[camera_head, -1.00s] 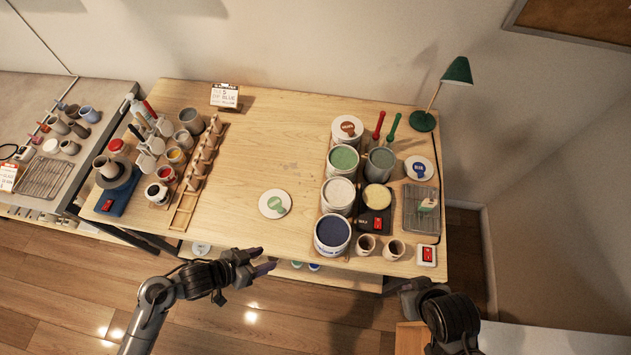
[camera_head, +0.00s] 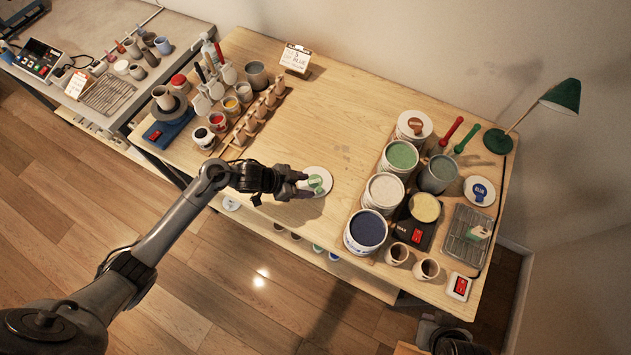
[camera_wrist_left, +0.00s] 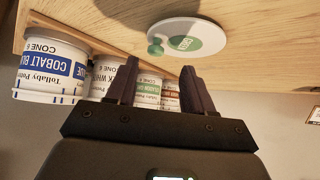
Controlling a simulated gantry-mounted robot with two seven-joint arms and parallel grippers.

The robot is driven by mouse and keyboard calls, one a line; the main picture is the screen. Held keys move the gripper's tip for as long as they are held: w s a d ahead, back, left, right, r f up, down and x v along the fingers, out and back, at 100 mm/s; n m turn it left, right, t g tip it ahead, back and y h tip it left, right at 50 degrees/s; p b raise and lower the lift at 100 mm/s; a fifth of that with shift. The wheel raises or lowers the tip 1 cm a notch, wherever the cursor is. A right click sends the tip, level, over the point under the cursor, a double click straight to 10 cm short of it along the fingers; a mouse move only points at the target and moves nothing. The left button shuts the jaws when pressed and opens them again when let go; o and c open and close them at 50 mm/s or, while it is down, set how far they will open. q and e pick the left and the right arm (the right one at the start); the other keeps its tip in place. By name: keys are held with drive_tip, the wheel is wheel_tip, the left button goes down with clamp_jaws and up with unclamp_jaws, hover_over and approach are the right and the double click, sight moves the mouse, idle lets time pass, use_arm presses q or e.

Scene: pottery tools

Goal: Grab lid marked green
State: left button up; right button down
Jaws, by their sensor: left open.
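The white round lid with a green mark (camera_head: 318,181) lies flat on the bare wood near the table's front edge. In the left wrist view the lid (camera_wrist_left: 175,38) shows a green label and a small green knob. My left gripper (camera_head: 299,185) is at the lid's left side in the head view, its fingers partly over the rim. In the left wrist view my left gripper (camera_wrist_left: 157,72) has its fingers apart, with nothing between them, a short way from the knob. Only a dark part of my right arm shows at the bottom edge; its fingers cannot be made out.
Glaze buckets, including a blue one (camera_head: 366,231) and a green one (camera_head: 400,157), stand right of the lid. A wooden rack (camera_head: 254,117) stands left. The wood behind the lid is clear.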

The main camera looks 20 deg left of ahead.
sight(319, 189)
use_arm(q)
drive_tip(key=x, duration=0.4)
drive_tip(key=shift+s+d, duration=0.25)
drive_tip(key=shift+d, duration=0.05)
drive_tip(key=shift+w+d+f, duration=0.25)
drive_tip(key=shift+f, duration=0.15)
clamp_jaws()
